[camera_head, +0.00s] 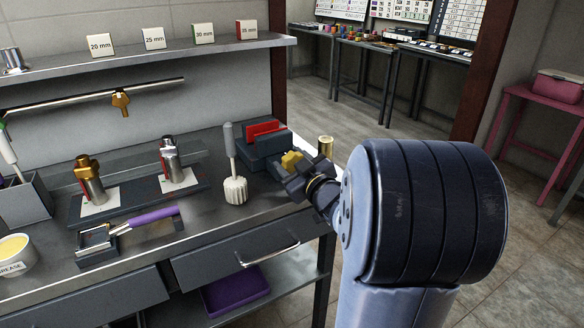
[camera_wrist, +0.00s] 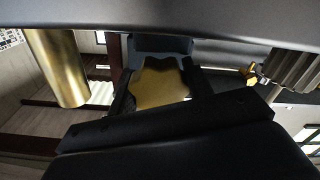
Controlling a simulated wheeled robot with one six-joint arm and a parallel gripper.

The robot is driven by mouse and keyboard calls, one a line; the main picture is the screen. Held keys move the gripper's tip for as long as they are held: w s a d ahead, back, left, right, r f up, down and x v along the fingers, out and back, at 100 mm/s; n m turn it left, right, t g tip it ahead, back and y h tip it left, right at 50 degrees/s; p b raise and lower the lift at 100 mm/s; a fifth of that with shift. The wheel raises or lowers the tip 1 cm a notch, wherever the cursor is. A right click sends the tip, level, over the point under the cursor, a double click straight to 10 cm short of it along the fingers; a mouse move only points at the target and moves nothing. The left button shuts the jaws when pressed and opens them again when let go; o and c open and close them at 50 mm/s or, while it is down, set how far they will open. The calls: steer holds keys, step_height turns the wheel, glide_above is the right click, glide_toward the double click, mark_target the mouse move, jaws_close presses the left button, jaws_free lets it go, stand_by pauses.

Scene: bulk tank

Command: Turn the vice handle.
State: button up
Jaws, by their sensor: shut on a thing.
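The vice (camera_head: 258,150) is a dark blue-grey block with red jaw faces, at the right end of the workbench in the head view. Its handle (camera_head: 291,159) is a yellow lobed knob on the near right side. My gripper (camera_head: 296,172) reaches in from the right and is shut on this knob. In the wrist view the gold knob (camera_wrist: 160,86) sits between my two dark fingers, with part of the vice body (camera_wrist: 160,45) behind it. The finger contacts are partly hidden by the gripper body.
A brass cylinder (camera_head: 325,146) stands close to my gripper on the right. A white fluted piece with a grey-handled tool (camera_head: 236,188) stands left of the vice. A purple-handled tool (camera_head: 152,218) and a fixture holding fittings (camera_head: 135,194) lie further left. A shelf (camera_head: 150,60) is above.

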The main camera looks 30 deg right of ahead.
steer(key=shift+n, duration=0.3)
steer(key=o, duration=1)
steer(key=shift+c, duration=0.2)
steer(key=shift+f, duration=0.1)
